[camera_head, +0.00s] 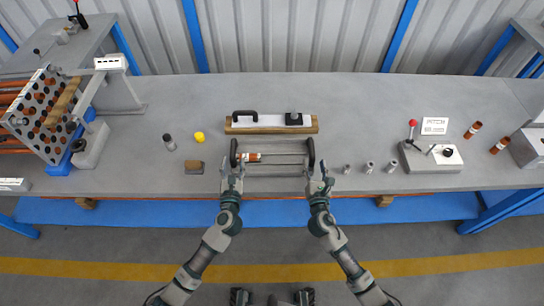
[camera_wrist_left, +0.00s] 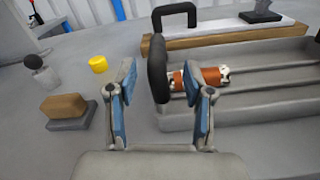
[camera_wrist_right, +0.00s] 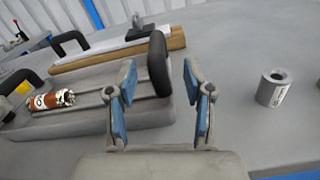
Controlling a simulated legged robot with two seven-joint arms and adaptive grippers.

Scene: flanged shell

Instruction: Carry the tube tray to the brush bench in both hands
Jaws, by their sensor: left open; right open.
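The grey tube tray (camera_head: 275,170) lies on the bench in front of me, with a black handle at each end and rods along it. A copper-coloured tube (camera_head: 249,157) lies in its left part; it also shows in the left wrist view (camera_wrist_left: 196,78). My left gripper (camera_head: 232,172) is open at the left handle (camera_wrist_left: 157,68), which stands between its fingers. My right gripper (camera_head: 320,174) is open at the right handle (camera_wrist_right: 158,64), which appears between or just beyond its fingers; contact is unclear. I cannot tell which bench is the brush bench.
A board with a black handle (camera_head: 270,124) lies just behind the tray. A yellow cap (camera_head: 199,136), a brush block (camera_head: 194,167) and a dark-topped cylinder (camera_head: 170,142) stand left. Several metal collars (camera_head: 369,167) and a lever fixture (camera_head: 431,156) stand right. A tube rack (camera_head: 45,115) is far left.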

